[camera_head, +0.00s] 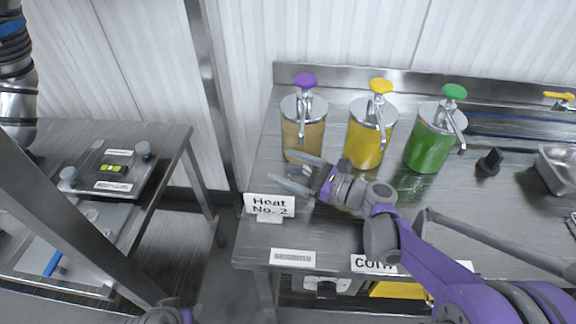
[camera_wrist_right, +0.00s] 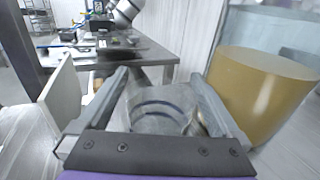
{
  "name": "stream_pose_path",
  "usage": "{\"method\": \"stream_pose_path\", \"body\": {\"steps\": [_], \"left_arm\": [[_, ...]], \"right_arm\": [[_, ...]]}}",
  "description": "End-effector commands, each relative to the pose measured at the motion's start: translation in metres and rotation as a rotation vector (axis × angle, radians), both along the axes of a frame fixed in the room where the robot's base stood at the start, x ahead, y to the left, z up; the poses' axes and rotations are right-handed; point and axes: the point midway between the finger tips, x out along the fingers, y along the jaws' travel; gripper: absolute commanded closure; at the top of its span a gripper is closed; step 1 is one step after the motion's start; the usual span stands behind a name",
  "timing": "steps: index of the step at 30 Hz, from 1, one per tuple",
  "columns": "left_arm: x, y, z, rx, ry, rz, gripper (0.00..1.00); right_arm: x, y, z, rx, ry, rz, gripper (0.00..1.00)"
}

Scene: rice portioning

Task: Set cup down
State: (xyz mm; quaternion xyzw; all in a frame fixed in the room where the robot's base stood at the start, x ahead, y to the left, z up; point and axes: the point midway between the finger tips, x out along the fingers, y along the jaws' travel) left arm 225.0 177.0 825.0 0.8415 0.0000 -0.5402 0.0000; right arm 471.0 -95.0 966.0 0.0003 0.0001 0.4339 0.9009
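My right gripper (camera_head: 303,170) is over the left end of the steel table (camera_head: 330,235), in front of the tan dispenser and just behind the "Heat No. 2" sign. Its two fingers are spread to a cup's width. In the right wrist view a clear, see-through cup (camera_wrist_right: 160,108) fills the space between the fingers, which appear to lie against its sides. In the head view the cup is hardly visible between the fingers. Whether its base touches the table cannot be told.
Pump dispensers stand behind: tan (camera_head: 303,125), yellow (camera_head: 370,132) and green (camera_head: 433,137). The "Heat No. 2" sign (camera_head: 269,206) is at the left front edge. A metal pan (camera_head: 558,168) is far right. Another bench (camera_head: 150,150) stands left across a gap.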

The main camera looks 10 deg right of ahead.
Motion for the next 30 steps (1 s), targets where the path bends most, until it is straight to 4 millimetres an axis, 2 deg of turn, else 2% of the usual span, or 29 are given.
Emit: {"method": "stream_pose_path", "body": {"steps": [8, 21, 26, 30], "left_arm": [[0.0, 0.0, 0.004, 0.0, -0.001, 0.0, 0.5], [0.0, 0.0, 0.001, 0.0, -0.001, 0.0, 0.5], [0.0, 0.0, 0.001, 0.0, 0.0, 0.0, 0.5], [0.0, 0.0, 0.001, 0.0, 0.0, 0.0, 0.5]], "right_arm": [[-0.001, -0.002, 0.005, 0.0, 0.0, -0.001, 0.0], [-0.055, -0.071, 0.003, -0.001, 0.0, -0.006, 0.0], [-0.069, -0.088, 0.003, -0.001, 0.0, -0.004, 0.0], [-0.074, -0.094, 0.003, 0.0, 0.0, -0.001, 0.0]]}}
